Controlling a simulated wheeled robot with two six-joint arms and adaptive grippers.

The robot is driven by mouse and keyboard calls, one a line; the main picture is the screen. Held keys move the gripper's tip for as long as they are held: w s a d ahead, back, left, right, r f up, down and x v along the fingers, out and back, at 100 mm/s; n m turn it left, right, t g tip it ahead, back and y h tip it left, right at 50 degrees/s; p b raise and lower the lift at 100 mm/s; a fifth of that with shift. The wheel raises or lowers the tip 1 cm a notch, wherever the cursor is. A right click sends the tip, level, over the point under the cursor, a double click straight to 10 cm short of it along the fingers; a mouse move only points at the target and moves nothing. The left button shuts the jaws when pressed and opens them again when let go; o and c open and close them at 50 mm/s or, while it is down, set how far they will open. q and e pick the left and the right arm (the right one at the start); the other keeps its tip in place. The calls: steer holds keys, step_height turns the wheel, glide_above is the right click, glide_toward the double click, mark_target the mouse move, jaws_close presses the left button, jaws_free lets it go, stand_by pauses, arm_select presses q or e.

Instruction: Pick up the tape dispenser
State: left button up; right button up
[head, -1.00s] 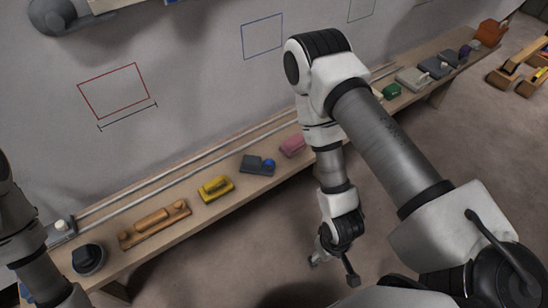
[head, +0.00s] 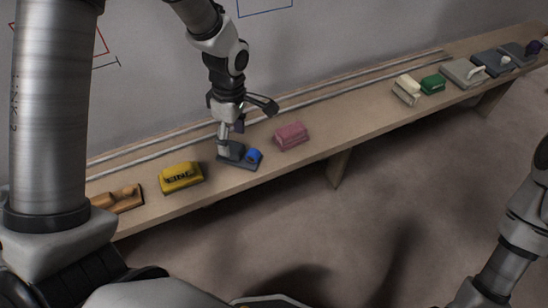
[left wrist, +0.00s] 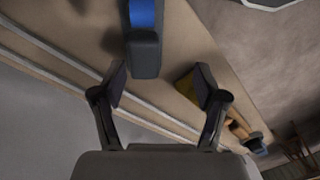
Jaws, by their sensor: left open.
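The tape dispenser, a dark grey body with a blue roll (head: 254,155), sits on the long wooden bench between a yellow block and a pink block. In the left wrist view the dispenser (left wrist: 144,45) lies ahead of the fingers, its grey end nearest them. My left gripper (head: 245,124) is open just above and behind it; one finger overlaps the dispenser's left part in the head view. Contact cannot be told. Its two fingers (left wrist: 161,83) are apart with nothing held between them. My right forearm shows at the right edge; its gripper is out of the picture.
The yellow block (head: 181,177) and a wooden tool (head: 118,199) lie to the left, the pink block (head: 291,136) to the right. Green (head: 433,84) and grey (head: 464,74) items stand farther along the bench (head: 345,119). Rails run along its wall side.

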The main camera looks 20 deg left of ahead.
mark_target(237, 148)
arm_select(q)
steer(key=shift+w+a+r+t+b, duration=0.1)
steer(key=shift+w+r+t+b, duration=0.5)
steer(key=shift+w+b, duration=0.2)
steer(key=shift+a, duration=0.1)
steer(key=f+b, duration=0.1)
steer(key=f, duration=0.2)
steer(key=f+b, duration=0.1)
steer(key=f, duration=0.3)
steer(key=shift+s+d+f, duration=0.1)
steer(key=shift+d+f, duration=0.1)
steer(key=shift+r, duration=0.1)
steer(key=c, duration=0.3)
steer(key=shift+s, duration=0.1)
jaws_close()
step_height(237, 148, up, 9)
steer(key=p, duration=0.2)
steer(key=shift+r+p, duration=0.15)
steer(key=shift+p, duration=0.2)
steer(key=shift+r, duration=0.35)
arm_select(e)
step_height(237, 148, down, 2)
steer(key=shift+a+f, duration=0.1)
